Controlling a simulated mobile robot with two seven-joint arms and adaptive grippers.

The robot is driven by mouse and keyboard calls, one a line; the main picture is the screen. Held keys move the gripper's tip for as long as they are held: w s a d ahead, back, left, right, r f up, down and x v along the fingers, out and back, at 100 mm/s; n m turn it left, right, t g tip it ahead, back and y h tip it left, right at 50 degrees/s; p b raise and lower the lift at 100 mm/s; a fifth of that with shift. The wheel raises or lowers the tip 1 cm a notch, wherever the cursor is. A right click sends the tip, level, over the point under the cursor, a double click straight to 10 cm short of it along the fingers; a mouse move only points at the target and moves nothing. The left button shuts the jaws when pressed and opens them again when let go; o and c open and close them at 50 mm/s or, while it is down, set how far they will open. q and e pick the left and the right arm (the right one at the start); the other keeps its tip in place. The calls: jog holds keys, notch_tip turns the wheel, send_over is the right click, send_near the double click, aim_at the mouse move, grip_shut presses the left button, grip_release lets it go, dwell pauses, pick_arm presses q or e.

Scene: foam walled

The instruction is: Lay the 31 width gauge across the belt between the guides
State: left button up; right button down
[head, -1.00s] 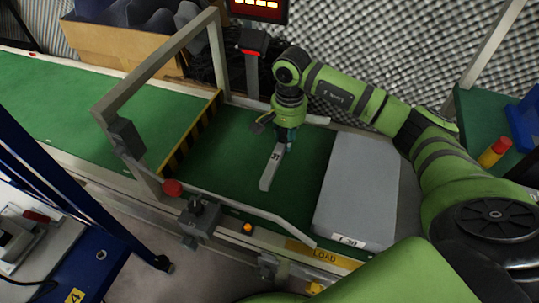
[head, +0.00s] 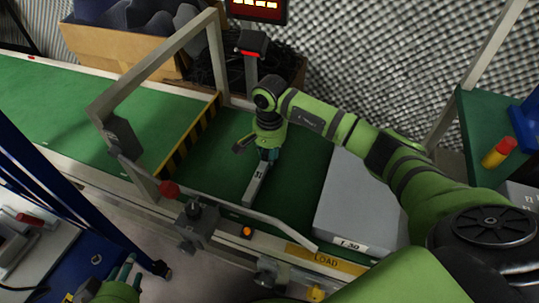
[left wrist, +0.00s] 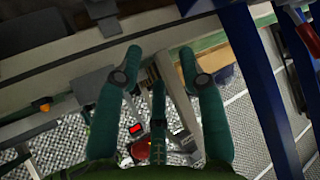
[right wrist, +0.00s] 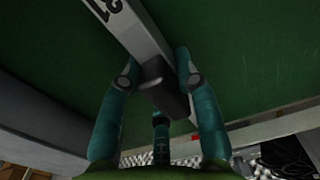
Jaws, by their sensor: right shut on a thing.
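The width gauge (head: 255,184) is a light grey bar marked 31. My right gripper (head: 268,155) is shut on its far part, over the green belt (head: 300,190). In the right wrist view the fingers (right wrist: 155,72) hold a dark block on the gauge (right wrist: 138,32). The gauge slants across the belt, its near end close to the near guide (head: 265,215). I cannot tell whether it touches belt or guide. The far guide is largely hidden by my arm. My left gripper (head: 125,270) is low at the left, away from the belt; its fingers (left wrist: 160,65) are open and empty.
A grey box (head: 350,205) marked 1.30 stands on the belt to the right. A blue frame (head: 70,190) stands by my left gripper.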

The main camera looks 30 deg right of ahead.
pick_arm(q)
jog(key=shift+w+d+r, duration=0.15)
jog(key=shift+w+r, duration=0.1)
jog(key=shift+w+d+r+t, duration=0.1)
jog(key=shift+w+r+t, duration=0.1)
jog(key=shift+t, duration=0.2)
pick_arm(e)
jog(key=shift+f, duration=0.1)
pick_arm(q)
jog(key=shift+d+r, duration=0.1)
pick_arm(e)
jog(key=c, duration=0.9)
grip_release()
notch_tip(320, 180, up, 4)
jog(key=shift+r+p, duration=0.25)
jog(key=shift+p, duration=0.3)
notch_tip(320, 180, up, 7)
jog(key=shift+f+p, duration=0.15)
jog(key=shift+p, duration=0.45)
pick_arm(q)
jog(key=s+a+f+g+y, duration=0.1)
jog(key=s+a+f+g, duration=0.3)
jog(key=s+f+g, duration=0.3)
jog(key=shift+s+a+f+n+y, duration=0.35)
jog(key=shift+s+f, duration=0.2)
jog(key=shift+s, duration=1.3)
pick_arm(e)
jog(key=shift+r, duration=0.55)
